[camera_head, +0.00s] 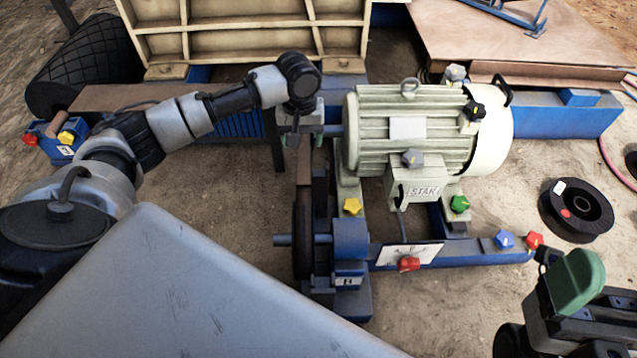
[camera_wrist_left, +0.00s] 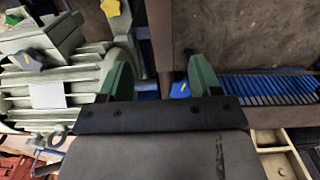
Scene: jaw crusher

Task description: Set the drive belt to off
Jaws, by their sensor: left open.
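The brown drive belt (camera_head: 304,160) runs from beside the motor's shaft down towards a dark wheel (camera_head: 302,235) on the blue frame. My left gripper (camera_head: 305,137) is open at the upper end of the belt, left of the grey-green motor (camera_head: 375,140). In the left wrist view, its two green fingers (camera_wrist_left: 161,80) are spread apart, with the brown belt (camera_wrist_left: 159,38) between them in the picture. I cannot tell whether they touch it. My right gripper (camera_head: 577,282) shows one green finger at the lower right, far from the belt; its opening is unclear.
Star knobs sit around the motor, including a yellow one (camera_head: 352,206), a green one (camera_head: 460,204) and a red one (camera_head: 409,264) by a white plate (camera_head: 388,258). A black spool (camera_head: 577,209) lies on the ground at right. Bare ground is left of the belt.

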